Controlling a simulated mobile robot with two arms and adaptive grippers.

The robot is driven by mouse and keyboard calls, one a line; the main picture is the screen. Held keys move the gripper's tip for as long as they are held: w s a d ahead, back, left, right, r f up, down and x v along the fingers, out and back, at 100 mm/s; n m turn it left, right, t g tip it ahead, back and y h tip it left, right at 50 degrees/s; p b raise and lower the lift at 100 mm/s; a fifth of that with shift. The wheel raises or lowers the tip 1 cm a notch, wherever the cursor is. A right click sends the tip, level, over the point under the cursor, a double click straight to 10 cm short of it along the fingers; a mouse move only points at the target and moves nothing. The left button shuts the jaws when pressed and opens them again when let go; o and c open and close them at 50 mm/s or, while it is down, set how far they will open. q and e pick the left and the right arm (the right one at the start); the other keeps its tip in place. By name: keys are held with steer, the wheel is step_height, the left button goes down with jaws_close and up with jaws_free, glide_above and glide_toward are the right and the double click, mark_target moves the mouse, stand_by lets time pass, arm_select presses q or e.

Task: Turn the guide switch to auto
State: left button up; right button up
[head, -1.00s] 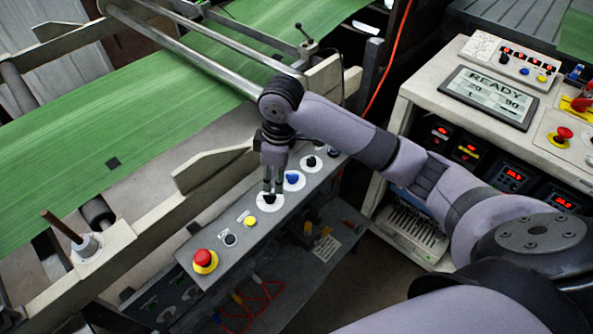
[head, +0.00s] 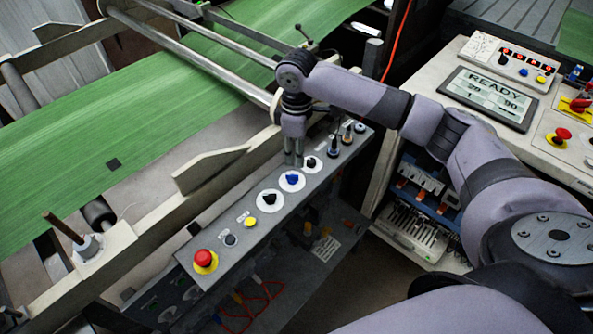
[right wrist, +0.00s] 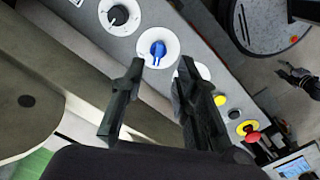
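The console strip carries three rotary switches on white discs: a near black knob (head: 269,198), a blue knob (head: 291,180) and a far black knob (head: 310,163). Their labels are too small to read, so I cannot tell which is the guide switch. My right gripper (head: 294,161) points down just behind the blue knob. In the right wrist view my right gripper (right wrist: 158,92) is open and empty, with the blue knob (right wrist: 158,50) beyond the gap between its fingers. The far black knob (right wrist: 118,16) is at upper left; a finger partly hides the near disc.
A red stop button (head: 204,259) and a yellow button (head: 250,222) sit at the strip's near end. Upright toggles (head: 334,145) stand at its far end. The machine frame and green web (head: 130,145) lie behind. A display console (head: 490,97) stands right.

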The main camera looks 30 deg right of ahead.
mark_target(296, 175)
step_height(296, 175, down, 8)
steer(key=shift+f, duration=0.2)
jaws_close()
stand_by(0.4)
